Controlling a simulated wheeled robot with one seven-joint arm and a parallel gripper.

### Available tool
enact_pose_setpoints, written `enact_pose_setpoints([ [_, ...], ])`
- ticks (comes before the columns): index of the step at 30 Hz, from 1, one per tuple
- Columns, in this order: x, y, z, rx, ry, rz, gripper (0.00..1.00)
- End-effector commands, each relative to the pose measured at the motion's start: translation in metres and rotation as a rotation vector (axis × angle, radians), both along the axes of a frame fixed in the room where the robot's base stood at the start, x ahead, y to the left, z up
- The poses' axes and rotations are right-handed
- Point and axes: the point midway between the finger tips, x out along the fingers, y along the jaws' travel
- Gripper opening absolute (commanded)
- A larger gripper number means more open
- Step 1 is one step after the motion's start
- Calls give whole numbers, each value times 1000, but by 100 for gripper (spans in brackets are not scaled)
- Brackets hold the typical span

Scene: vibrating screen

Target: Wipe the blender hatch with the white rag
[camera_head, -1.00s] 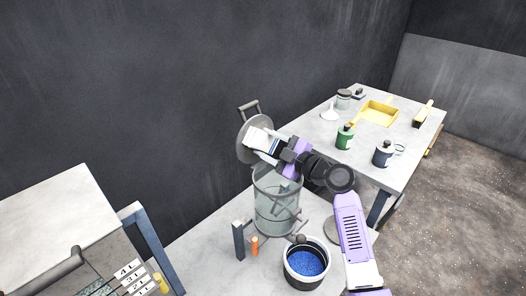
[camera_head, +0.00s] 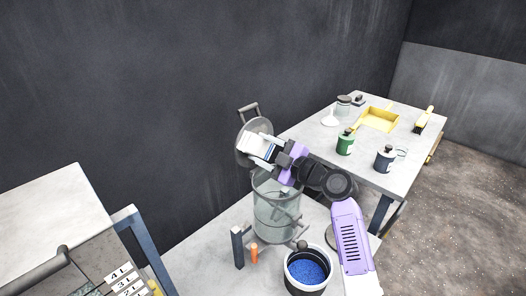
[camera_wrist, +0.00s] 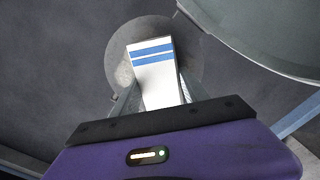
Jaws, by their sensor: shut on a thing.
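The blender (camera_head: 277,218) is a clear cylinder on a low table. Its hatch, a round grey disc (camera_head: 243,148), stands raised and tilted open behind the rim, with a handle at its top. My gripper (camera_head: 258,146) is shut on the white rag (camera_head: 252,139), which lies against or just before the hatch face. In the wrist view the rag (camera_wrist: 152,72), white with blue stripes, extends from between the fingers over the round hatch (camera_wrist: 122,72). Whether the rag touches the hatch cannot be told for sure. The rag covers part of the hatch face.
A bucket of blue granules (camera_head: 306,269) and an orange object (camera_head: 254,253) stand by the blender. A back table (camera_head: 318,147) holds a green bottle (camera_head: 345,143), a dark bottle (camera_head: 384,158) and a yellow tray (camera_head: 379,118). A grey wall is close behind the hatch.

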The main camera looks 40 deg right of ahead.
Motion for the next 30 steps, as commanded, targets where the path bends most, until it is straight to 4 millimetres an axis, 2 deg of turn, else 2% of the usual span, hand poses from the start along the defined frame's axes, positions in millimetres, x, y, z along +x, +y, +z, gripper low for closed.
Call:
enact_pose_setpoints([
  [6, -1, -19, -4, -1, -3, -5, 20],
  [12, -1, -27, -1, -1, 0, -3, 20],
  [30, 1, 6, -1, 0, 0, -1, 20],
])
